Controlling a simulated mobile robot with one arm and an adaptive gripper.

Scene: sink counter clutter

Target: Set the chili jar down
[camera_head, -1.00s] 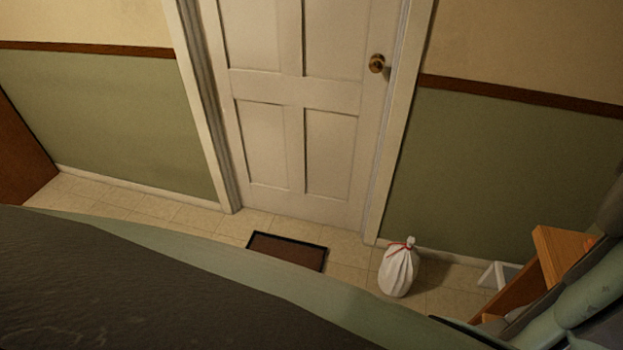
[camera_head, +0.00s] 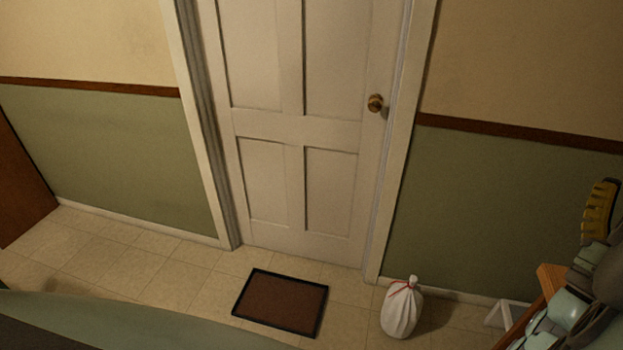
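No chili jar can be made out in the head view. My arm is at the right edge, partly cut off by the frame. A yellow and dark ribbed piece, which looks like a finger of my gripper (camera_head: 600,210), points upward there in front of the green wall. Only this one side of the gripper shows clearly, so its opening and anything in it cannot be judged.
A white door (camera_head: 300,130) stands ahead, with a dark-edged brown mat (camera_head: 282,303) before it. A tied white bag (camera_head: 401,310) stands on the tiles. A wooden piece of furniture (camera_head: 550,281) is beside my arm. Tiled floor at left is clear.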

